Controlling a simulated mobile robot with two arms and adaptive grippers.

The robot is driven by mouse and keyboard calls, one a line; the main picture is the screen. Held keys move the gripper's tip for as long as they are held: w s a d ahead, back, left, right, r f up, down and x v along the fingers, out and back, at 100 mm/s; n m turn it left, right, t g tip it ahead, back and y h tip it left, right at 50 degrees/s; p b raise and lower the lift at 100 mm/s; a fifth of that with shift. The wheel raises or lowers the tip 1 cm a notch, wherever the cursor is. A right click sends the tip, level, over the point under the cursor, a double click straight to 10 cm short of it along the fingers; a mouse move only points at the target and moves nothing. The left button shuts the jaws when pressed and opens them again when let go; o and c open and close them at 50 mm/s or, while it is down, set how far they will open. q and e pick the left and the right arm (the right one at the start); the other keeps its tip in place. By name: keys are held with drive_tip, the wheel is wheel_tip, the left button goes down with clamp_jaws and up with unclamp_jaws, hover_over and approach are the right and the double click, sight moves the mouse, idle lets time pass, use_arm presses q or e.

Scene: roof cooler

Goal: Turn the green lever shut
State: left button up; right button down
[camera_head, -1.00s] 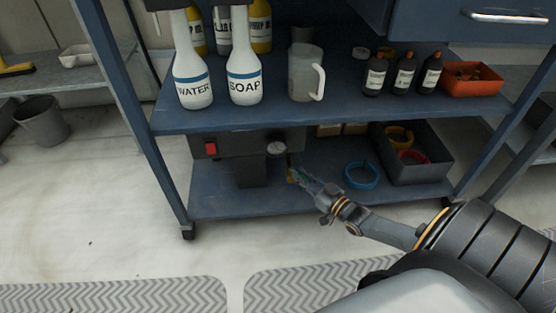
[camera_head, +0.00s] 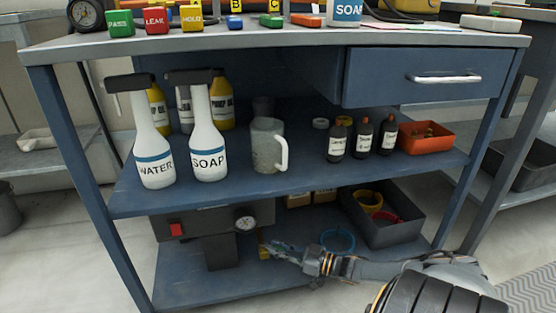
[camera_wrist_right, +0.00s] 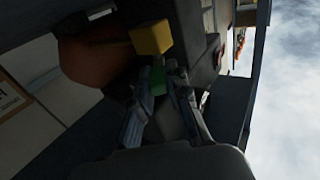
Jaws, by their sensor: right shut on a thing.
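The green lever (camera_wrist_right: 158,80) shows in the right wrist view as a small green piece between my fingertips, just below a yellow block (camera_wrist_right: 150,38). My right gripper (camera_head: 272,247) reaches in from the right over the bottom shelf, at the right side of a dark grey machine (camera_head: 215,222) with a red switch and a round gauge. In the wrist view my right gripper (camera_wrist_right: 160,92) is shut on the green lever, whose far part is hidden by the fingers. In the head view the lever is too small to make out clearly. My left gripper is not in view.
A dark bin (camera_head: 390,231) with coloured rings stands to the right. The middle shelf (camera_head: 310,178) above holds bottles, a jug (camera_head: 267,147) and an orange tray (camera_head: 426,138).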

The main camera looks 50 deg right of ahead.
drive_tip(key=c, duration=1.3)
unclamp_jaws()
drive_tip(key=v, duration=1.2)
